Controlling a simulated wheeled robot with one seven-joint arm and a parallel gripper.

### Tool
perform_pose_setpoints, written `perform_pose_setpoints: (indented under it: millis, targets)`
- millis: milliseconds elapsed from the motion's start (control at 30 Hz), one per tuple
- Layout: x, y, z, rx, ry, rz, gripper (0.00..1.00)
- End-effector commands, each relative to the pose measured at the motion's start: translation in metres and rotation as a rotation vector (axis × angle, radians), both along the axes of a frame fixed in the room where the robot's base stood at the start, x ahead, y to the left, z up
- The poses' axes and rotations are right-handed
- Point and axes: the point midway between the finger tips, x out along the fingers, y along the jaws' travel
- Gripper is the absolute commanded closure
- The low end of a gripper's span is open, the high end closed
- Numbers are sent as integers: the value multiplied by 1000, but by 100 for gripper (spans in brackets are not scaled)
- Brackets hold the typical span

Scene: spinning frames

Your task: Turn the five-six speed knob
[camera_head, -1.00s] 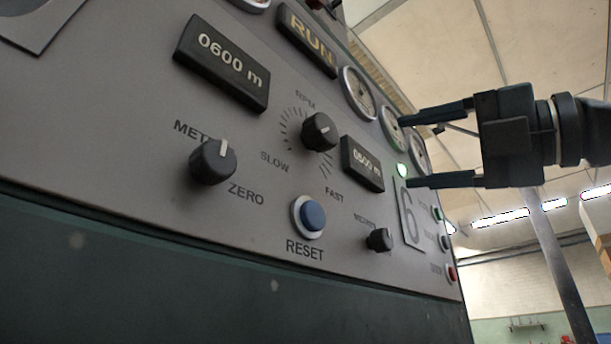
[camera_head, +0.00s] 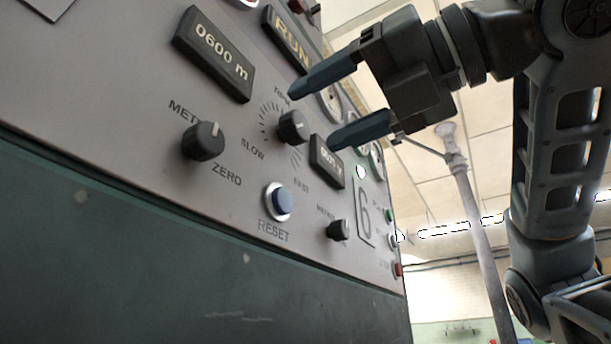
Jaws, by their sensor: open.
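The speed knob (camera_head: 291,126), black and round with a pale pointer mark, sits on the grey panel (camera_head: 120,90) inside a ring of tick marks, between the words SLOW and FAST. No five-six label is readable beside it. My gripper (camera_head: 312,119) is open and empty, to the right of the knob. Its upper fingertip shows above the knob and its lower fingertip below right. The knob shows between the two fingertips in the picture; the fingers look apart from it, but the depth gap is hard to judge.
A METRES-side knob (camera_head: 203,141) near ZERO, a blue RESET button (camera_head: 278,200) and a smaller black knob (camera_head: 339,230) stand out from the panel. A display (camera_head: 327,164) lies just below the lower finger; another display (camera_head: 214,55) reads 0600 m. Gauges are partly hidden behind my gripper.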

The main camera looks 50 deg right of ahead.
Motion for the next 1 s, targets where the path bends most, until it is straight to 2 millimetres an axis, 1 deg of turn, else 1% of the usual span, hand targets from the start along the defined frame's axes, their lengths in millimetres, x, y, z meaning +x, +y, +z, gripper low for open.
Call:
perform_pose_setpoints:
  millis: [33, 100, 233, 367, 600, 1000]
  targets:
    - [8, 1, -1, 1, 3, 0, 36]
    - [17, 2, -1, 1, 3, 2, 36]
    - [28, 4, -1, 1, 1, 0, 36]
    - [33, 4, 0, 1, -1, 1, 36]
    - [34, 4, 0, 1, -1, 1, 37]
    - [34, 4, 0, 1, -1, 1, 75]
